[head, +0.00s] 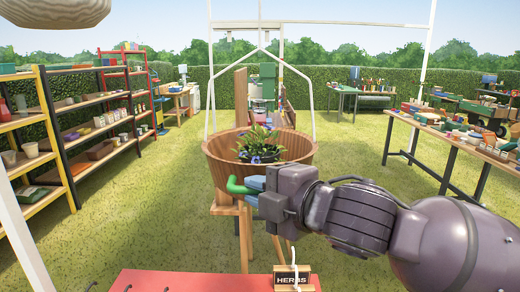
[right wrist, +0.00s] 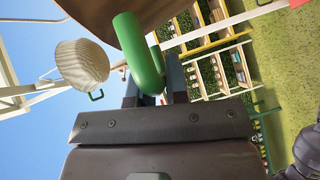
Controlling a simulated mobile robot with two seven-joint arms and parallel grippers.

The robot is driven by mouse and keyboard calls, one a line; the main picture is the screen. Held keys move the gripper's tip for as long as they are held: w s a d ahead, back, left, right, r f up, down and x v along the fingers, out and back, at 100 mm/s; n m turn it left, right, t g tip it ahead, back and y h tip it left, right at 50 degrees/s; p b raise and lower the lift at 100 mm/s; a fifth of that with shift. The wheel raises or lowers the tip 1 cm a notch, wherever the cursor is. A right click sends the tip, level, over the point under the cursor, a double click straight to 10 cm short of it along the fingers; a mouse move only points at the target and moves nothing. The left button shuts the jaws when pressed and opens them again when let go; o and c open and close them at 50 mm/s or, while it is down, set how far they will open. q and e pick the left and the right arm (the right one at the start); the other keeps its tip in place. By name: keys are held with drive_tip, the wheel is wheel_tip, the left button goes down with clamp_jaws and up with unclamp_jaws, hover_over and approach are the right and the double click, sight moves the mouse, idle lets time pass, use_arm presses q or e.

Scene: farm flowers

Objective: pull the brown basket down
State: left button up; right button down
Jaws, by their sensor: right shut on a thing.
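The brown basket (head: 212,160) hangs upright from white straps in the middle of the head view, with a leafy plant with blue flowers (head: 258,146) in it. Its brown side (right wrist: 180,22) also shows at the top of the right wrist view. A thick green handle (head: 236,187) is at the basket's lower front left; it also shows in the right wrist view (right wrist: 138,50). My right gripper (head: 246,186) is shut on the green handle, just below the basket. Where the handle joins the basket is hidden. My left gripper is not in view.
A pale basket (head: 55,10) hangs at upper left; the right wrist view shows it (right wrist: 82,65) with a green handle (right wrist: 97,96). A red surface with a HERBS sign (head: 291,279) is at the front. Shelves stand left, a loaded table (head: 456,140) right.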

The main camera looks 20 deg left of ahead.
wheel_tip(320, 180, down, 11)
drive_tip(key=b, duration=0.1)
drive_tip(key=shift+f+b, duration=0.15)
drive_tip(key=shift+b, duration=0.15)
drive_tip(key=c, duration=1.1)
unclamp_jaws()
drive_tip(key=shift+d, duration=0.1)
drive_tip(key=v, duration=1)
drive_tip(key=shift+s+d+p, duration=0.25)
drive_tip(key=shift+d+p, duration=0.05)
drive_tip(key=shift+p, duration=0.1)
